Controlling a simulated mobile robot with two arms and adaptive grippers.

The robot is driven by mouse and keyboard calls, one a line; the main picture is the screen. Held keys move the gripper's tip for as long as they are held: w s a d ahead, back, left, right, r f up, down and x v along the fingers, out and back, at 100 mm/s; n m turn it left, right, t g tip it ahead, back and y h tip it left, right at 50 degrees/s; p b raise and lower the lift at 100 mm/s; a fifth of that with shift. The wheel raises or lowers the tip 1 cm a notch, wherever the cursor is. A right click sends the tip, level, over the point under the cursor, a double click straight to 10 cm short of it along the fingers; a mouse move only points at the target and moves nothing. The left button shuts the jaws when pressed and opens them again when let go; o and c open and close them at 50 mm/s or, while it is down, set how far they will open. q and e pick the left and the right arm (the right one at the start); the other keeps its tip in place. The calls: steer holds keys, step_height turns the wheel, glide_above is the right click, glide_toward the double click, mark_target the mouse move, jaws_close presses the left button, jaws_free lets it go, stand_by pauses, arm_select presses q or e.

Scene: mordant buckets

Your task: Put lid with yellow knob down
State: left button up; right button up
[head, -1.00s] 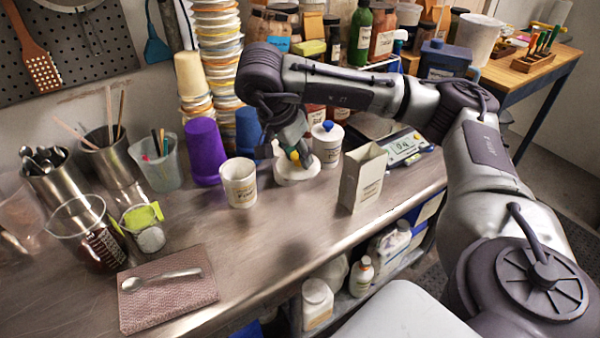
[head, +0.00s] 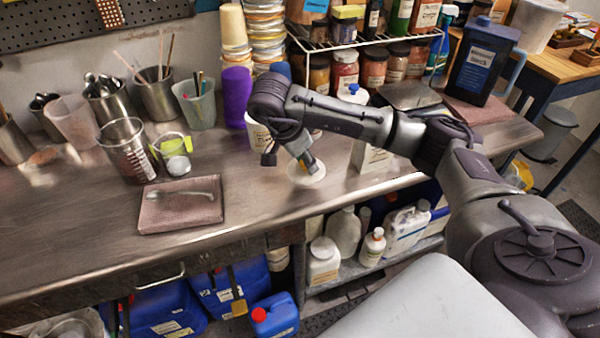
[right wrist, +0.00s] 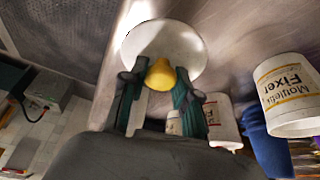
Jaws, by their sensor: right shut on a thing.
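The lid with the yellow knob is a round white disc (head: 308,178) below my right gripper (head: 307,163) in the head view. In the right wrist view the white lid (right wrist: 170,40) fills the top centre. Its yellow knob (right wrist: 160,75) is between the two green-tipped fingers of my right gripper (right wrist: 160,88), which is shut on it. The lid is over the steel counter (head: 260,200) near its front edge. I cannot tell whether it touches the counter. My left gripper is not in view.
A white Fixer bucket (right wrist: 287,95) stands close by; my arm partly hides it in the head view (head: 256,132). A white carton (head: 371,159) stands to the right. A spoon lies on a pinkish pad (head: 180,212) to the left. Bare counter lies between pad and lid.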

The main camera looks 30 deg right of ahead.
mark_target(296, 167)
steer(key=shift+w+a+f+p, duration=0.1)
steer(key=shift+w+f+p, duration=0.05)
steer(key=shift+w+f, duration=0.3)
steer(key=shift+w+a+f+p, duration=0.1)
steer(key=shift+w+f+p, duration=0.1)
steer(key=shift+w, duration=0.3)
steer(key=shift+f, duration=0.35)
step_height(296, 167, down, 2)
steer(key=shift+f+p, duration=0.25)
steer(key=shift+p, duration=0.25)
steer(key=shift+f, duration=0.3)
steer(key=shift+f+b, duration=0.25)
steer(key=shift+b, duration=0.05)
steer(key=o, duration=0.7)
steer(key=shift+r, duration=0.15)
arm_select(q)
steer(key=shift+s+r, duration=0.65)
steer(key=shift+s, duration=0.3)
arm_select(e)
steer(key=shift+o, duration=0.9)
